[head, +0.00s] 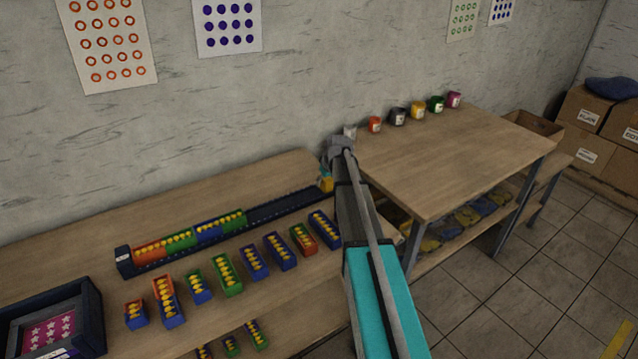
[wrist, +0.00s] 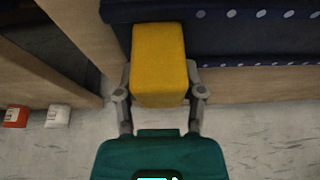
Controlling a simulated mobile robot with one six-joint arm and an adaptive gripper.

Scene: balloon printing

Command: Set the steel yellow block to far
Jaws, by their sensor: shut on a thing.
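The yellow block (wrist: 158,52) is plain-sided and sits between the two fingers of my gripper (wrist: 159,82) in the wrist view. My gripper is shut on it. In the head view the yellow block (head: 326,184) shows small at the right, far end of the long dark rail (head: 285,208), partly hidden by my gripper (head: 330,172). In the wrist view the block lies against the end of a dark blue, dotted rail piece (wrist: 240,40). I cannot tell whether it rests on the rail or is held just above it.
Red, green and blue studded blocks (head: 190,238) fill the rail's left part; its right part is bare. Several loose studded blocks (head: 226,272) stand in front. A dark tray (head: 92,300) lies at lower left. A second table (head: 450,165) with paint pots (head: 418,110) stands right.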

